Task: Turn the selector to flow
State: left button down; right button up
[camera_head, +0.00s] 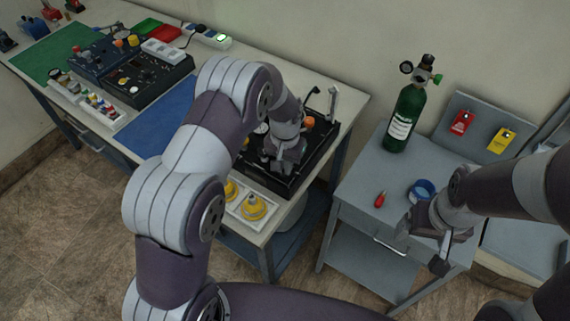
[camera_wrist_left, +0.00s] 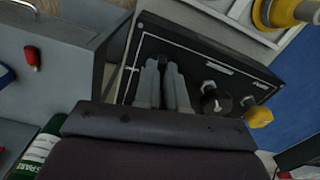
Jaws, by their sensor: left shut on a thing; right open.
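The black trainer panel (camera_head: 318,148) lies on the workbench at the centre of the head view. My left gripper (camera_head: 281,164) is down at its face. In the left wrist view its two fingers (camera_wrist_left: 166,84) are close together against the panel (camera_wrist_left: 205,58), shut on the selector, which they almost wholly hide. Its pointer and setting cannot be read. A dark round knob (camera_wrist_left: 213,100) and a yellow-orange knob (camera_wrist_left: 258,113) sit beside the fingers. My right gripper (camera_head: 422,248) is open and empty near the front edge of the grey side table.
On the side table (camera_head: 352,190) stand a green oxygen cylinder (camera_head: 404,118), a small red item (camera_head: 380,199) and a blue roll (camera_head: 422,189). Red and yellow tags (camera_head: 501,139) are behind. A white tray with yellow fittings (camera_head: 254,207) lies just in front of the panel.

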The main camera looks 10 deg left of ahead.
pick_arm(q)
jog(key=shift+w+r+m, duration=0.1)
jog(key=shift+w+m, duration=0.05)
jog(key=shift+m, duration=0.75)
jog(key=c, duration=1.2)
grip_release()
notch_tip(320, 180, up, 13)
jog(key=b, duration=0.2)
jog(key=shift+f, duration=0.2)
